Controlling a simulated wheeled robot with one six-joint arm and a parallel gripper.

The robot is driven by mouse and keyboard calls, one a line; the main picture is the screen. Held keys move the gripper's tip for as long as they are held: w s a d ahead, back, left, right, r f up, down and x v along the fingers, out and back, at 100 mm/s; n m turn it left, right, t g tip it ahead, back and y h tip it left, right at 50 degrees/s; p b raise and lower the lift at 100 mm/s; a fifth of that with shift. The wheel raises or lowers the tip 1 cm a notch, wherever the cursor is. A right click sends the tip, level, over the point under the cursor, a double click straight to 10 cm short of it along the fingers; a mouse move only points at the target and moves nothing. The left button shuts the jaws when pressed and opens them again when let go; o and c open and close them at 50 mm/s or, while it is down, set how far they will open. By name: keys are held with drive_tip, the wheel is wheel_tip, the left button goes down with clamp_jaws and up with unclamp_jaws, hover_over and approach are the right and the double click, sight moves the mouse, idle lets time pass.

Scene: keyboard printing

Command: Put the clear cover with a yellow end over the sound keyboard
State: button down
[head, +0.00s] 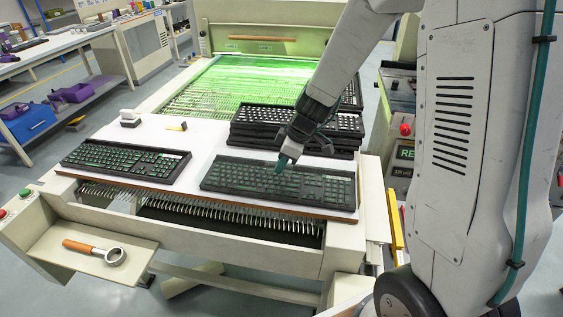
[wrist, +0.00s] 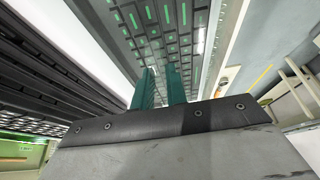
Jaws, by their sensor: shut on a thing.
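Two black keyboards with green legends lie on the white tabletop, one at left (head: 125,160) and one at right (head: 235,176) in the head view. The right one looks greyer and hazier, as if under a clear sheet.
A stack of black keyboard trays or frames (head: 293,129) stands behind the right keyboard, close to my arm. A green-lit machine bed (head: 240,85) is behind.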

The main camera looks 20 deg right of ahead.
drive_tip(key=shift+f, duration=0.8)
idle(0.6)
drive_tip(key=c, duration=1.3)
unclamp_jaws()
drive_tip(key=shift+r, duration=0.1)
drive_tip(key=shift+r, duration=3.4)
